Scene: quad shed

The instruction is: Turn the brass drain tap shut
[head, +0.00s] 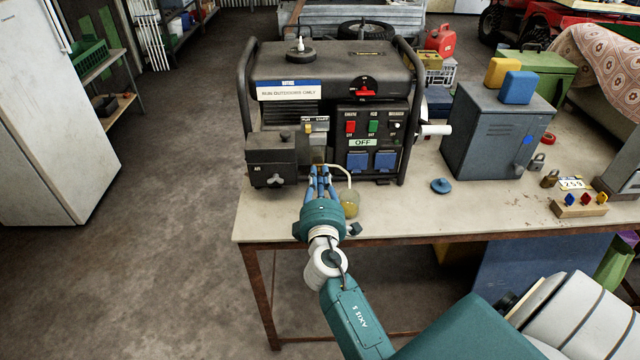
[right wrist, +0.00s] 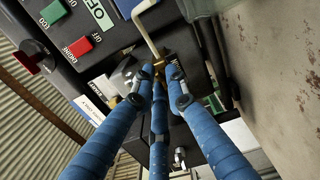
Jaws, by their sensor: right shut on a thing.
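My right gripper (head: 321,180) reaches to the front of the generator (head: 330,75), low down between its black box and its switch panel. In the right wrist view the blue fingers (right wrist: 160,84) are closed together around the brass drain tap (right wrist: 163,70). Only small brass parts show between and beside the fingertips, so which way the tap's lever points cannot be told. A pale hose (head: 346,174) runs from the tap area into a jar (head: 350,204) of yellowish liquid on the bench. My left gripper is not in view.
The generator stands on a bench (head: 410,220) with a rusty frame. A grey metal cabinet (head: 497,128) stands to its right, with a blue lid (head: 441,186), padlocks and a small wooden block (head: 579,206) nearby. The bench front right of the jar is mostly clear.

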